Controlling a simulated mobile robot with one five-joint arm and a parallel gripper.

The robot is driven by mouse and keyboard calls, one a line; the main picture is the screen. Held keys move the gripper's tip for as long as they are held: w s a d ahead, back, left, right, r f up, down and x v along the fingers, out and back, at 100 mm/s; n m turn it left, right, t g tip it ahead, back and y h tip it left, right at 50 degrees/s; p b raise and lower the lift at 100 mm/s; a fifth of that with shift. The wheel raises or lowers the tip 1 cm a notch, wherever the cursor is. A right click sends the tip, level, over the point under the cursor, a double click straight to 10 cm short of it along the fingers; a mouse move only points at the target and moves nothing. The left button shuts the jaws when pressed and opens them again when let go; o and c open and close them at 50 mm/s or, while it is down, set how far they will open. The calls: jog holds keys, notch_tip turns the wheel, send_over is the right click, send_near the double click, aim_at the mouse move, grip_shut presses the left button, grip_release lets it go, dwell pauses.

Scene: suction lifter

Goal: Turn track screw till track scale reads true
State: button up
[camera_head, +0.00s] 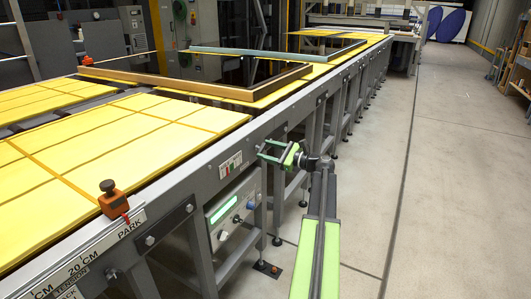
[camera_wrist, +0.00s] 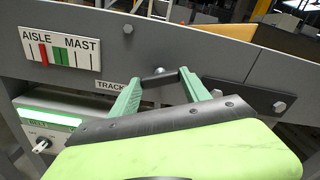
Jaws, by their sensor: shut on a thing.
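The track scale (camera_wrist: 60,48) is a white plate marked AISLE at left and MAST at right, in the upper left of the wrist view. Its red mark stands left of the green band, toward AISLE. It also shows small on the side rail in the head view (camera_head: 231,165). The track screw (camera_wrist: 159,72) is a dark metal piece on the grey rail, right of a partly hidden TRACK label (camera_wrist: 109,85). My gripper (camera_wrist: 161,78) has its green fingers shut on the screw. In the head view my gripper (camera_head: 271,152) reaches the rail from the right.
A control box (camera_head: 234,209) with a lit green display hangs below the rail. An orange stop with a black knob (camera_head: 112,198) sits on the rail at left front. Yellow panels (camera_head: 120,130) carry a brown frame (camera_head: 200,90). The concrete aisle at right is clear.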

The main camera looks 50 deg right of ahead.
jog(key=n, duration=0.4)
jog(key=shift+a+n, duration=0.15)
jog(key=shift+n, duration=0.15)
jog(key=n, duration=0.4)
jog(key=shift+f+n, duration=0.1)
jog(key=shift+n, duration=0.2)
jog(key=n, duration=0.3)
jog(key=shift+n, duration=0.3)
jog(key=n, duration=0.4)
jog(key=shift+f+n, duration=0.1)
jog(key=shift+n, duration=0.2)
jog(key=n, duration=0.3)
jog(key=shift+n, duration=0.3)
jog(key=n, duration=1)
